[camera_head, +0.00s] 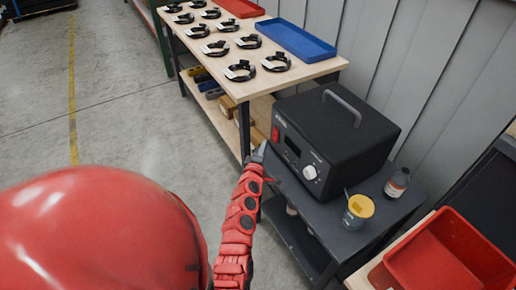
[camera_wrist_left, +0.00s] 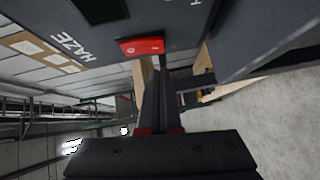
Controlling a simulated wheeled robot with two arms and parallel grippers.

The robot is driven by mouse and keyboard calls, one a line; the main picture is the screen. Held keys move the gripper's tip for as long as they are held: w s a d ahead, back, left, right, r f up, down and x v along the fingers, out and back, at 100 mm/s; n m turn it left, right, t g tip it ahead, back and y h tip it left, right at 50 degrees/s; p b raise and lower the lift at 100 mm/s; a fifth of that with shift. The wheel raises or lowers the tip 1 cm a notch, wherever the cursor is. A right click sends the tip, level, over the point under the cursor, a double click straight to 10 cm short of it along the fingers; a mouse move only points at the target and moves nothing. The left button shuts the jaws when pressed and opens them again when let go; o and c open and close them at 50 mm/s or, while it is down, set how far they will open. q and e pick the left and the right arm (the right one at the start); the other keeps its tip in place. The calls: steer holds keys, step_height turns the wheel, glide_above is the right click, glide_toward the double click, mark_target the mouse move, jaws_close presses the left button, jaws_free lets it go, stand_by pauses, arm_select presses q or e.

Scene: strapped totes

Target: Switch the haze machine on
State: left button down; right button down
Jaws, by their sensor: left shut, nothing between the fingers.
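The haze machine (camera_head: 345,125) is a black box with a grey top handle, standing on a dark small table. Its front has a red rocker switch (camera_head: 276,134), a dark display and a white knob (camera_head: 310,172). In the left wrist view the switch (camera_wrist_left: 141,46) shows close up beside the word HAZE. My left gripper (camera_head: 259,153) is just in front of the panel, slightly below the switch in the head view. Its fingers (camera_wrist_left: 161,68) are shut and empty, their tips close to the switch edge. I cannot tell whether they touch. My right gripper is not in view.
A yellow-topped cup (camera_head: 358,210) and a bottle (camera_head: 397,183) stand on the dark table (camera_head: 377,190). A red tote (camera_head: 455,255) is at lower right. A wooden bench (camera_head: 190,45) behind holds several black rings and a blue tray (camera_head: 295,40). The floor at left is clear.

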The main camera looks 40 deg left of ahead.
mark_target(275, 135)
arm_select(q)
steer(key=shift+w+d+f, duration=0.1)
steer(key=shift+w+d, duration=0.15)
steer(key=shift+w, duration=0.4)
steer(key=shift+w+d, duration=0.25)
steer(key=shift+w, duration=0.35)
